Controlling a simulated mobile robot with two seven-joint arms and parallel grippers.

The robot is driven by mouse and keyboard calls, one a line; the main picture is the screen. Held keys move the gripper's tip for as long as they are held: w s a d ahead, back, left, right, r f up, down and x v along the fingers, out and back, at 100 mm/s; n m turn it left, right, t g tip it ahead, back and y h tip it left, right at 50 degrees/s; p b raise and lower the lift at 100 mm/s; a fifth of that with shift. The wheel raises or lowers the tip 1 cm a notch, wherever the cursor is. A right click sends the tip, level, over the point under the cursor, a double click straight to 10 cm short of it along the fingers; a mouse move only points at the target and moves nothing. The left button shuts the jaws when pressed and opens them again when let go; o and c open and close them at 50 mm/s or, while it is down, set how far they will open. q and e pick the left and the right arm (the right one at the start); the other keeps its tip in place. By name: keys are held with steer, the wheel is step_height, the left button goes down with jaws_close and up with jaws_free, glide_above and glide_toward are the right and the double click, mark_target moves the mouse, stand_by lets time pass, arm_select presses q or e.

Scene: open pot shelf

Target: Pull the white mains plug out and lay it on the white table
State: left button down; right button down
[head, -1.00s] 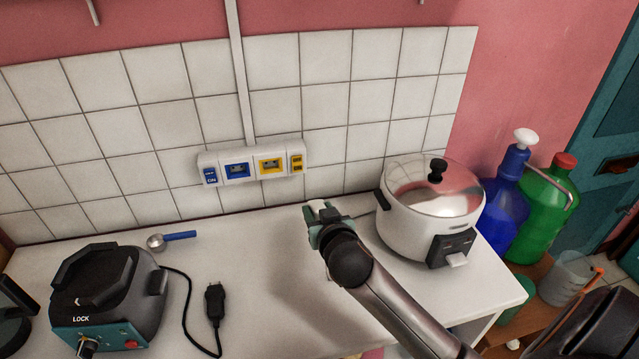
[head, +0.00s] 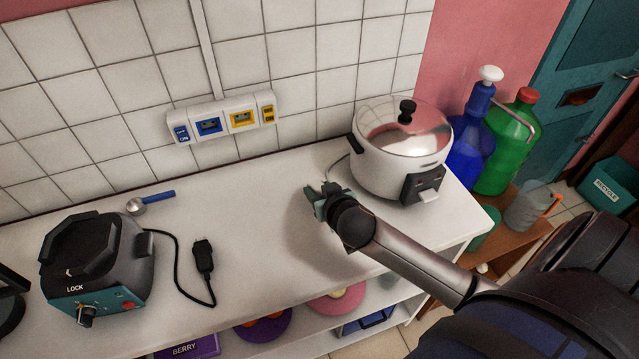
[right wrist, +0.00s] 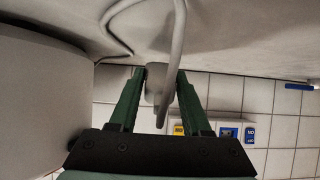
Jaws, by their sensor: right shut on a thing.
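My right gripper (head: 322,203) is above the white table (head: 250,215), in front and left of the rice cooker. It is shut on the white mains plug (right wrist: 157,84), which shows between the green fingers in the right wrist view. A white cable (right wrist: 178,40) runs from the plug. In the head view the plug is mostly hidden by the gripper. The wall socket strip (head: 222,117) has a blue and a yellow socket, and no plug sits in either. I cannot tell whether the plug touches the table. My left gripper is not in view.
The white rice cooker (head: 385,165) stands right of the gripper. A black-and-teal appliance (head: 95,265) with a black plug (head: 203,256) on its cord lies to the left, near a blue-handled scoop (head: 150,202). The table between black plug and gripper is clear.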

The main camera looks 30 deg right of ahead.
steer(key=shift+c, duration=1.4)
jaws_free()
steer(key=shift+s, duration=0.1)
steer(key=v, duration=1.2)
steer(key=shift+s+a, duration=0.1)
